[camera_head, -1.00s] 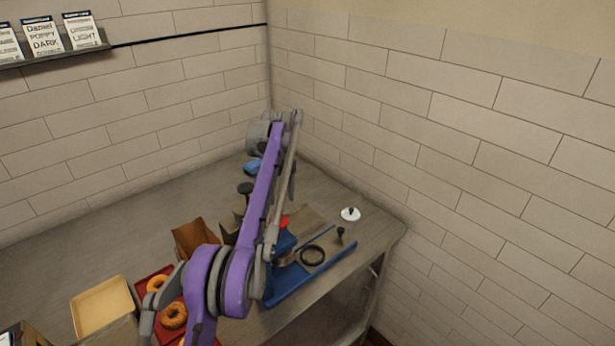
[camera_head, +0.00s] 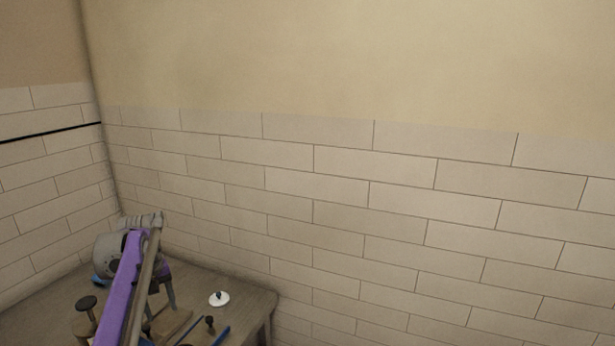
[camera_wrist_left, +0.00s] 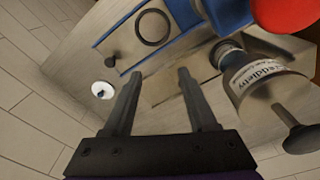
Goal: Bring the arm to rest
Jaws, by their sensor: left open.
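My left arm (camera_head: 122,290), purple and grey, rises from the bottom left of the head view. Its gripper hangs above the table and is only partly visible there. In the left wrist view my left gripper (camera_wrist_left: 158,73) is open, with nothing between its two dark fingers. The fingers point over the grey-brown table (camera_wrist_left: 75,62) and a flat brown board. My right gripper is not in either view.
A white lid with a dark knob (camera_head: 219,298) lies near the table's corner. The left wrist view shows a blue tray (camera_wrist_left: 118,43), a dark ring (camera_wrist_left: 153,27), a labelled grey container (camera_wrist_left: 268,85) and a red-topped blue object (camera_wrist_left: 287,12) nearby. Tiled walls bound the table.

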